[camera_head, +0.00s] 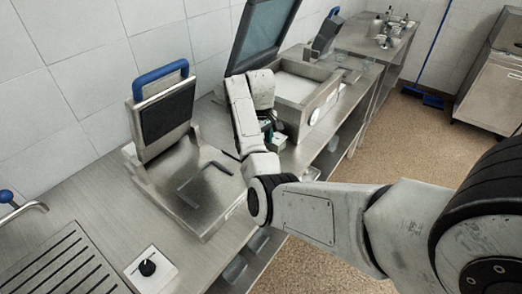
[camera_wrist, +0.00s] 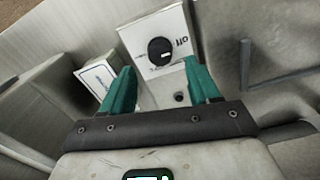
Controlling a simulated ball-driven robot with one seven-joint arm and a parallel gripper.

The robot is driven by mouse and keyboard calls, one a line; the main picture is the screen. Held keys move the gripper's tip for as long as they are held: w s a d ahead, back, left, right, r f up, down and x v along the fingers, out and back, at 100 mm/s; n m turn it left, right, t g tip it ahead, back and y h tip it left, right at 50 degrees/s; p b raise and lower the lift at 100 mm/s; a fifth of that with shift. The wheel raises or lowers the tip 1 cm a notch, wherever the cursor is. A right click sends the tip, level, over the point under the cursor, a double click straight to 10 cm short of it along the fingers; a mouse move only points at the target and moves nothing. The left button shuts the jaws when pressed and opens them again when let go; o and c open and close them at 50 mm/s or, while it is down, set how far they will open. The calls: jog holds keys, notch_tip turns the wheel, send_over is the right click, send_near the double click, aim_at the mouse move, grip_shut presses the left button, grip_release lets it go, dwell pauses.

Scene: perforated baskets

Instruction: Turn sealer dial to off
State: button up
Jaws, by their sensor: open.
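In the wrist view, a black round dial (camera_wrist: 160,50) with a light pointer mark sits on a white plate (camera_wrist: 135,38). The word "off" (camera_wrist: 182,42) is printed on the plate to the right of the dial and appears rotated. My gripper (camera_wrist: 160,68) is open, with its teal fingers on either side below the dial. I see no contact with the dial. In the head view, my gripper (camera_head: 268,128) is mostly hidden behind my arm, beside a steel machine with a raised lid (camera_head: 265,30).
A press with a blue handle (camera_head: 160,76) stands open on the steel counter (camera_head: 95,200). Another black knob (camera_head: 148,267) is on a white plate at front left. A small white box (camera_wrist: 98,78) lies left of my fingers.

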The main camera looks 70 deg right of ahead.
notch_tip(320, 180, up, 6)
jog(key=shift+p, duration=0.45)
dwell(0.3)
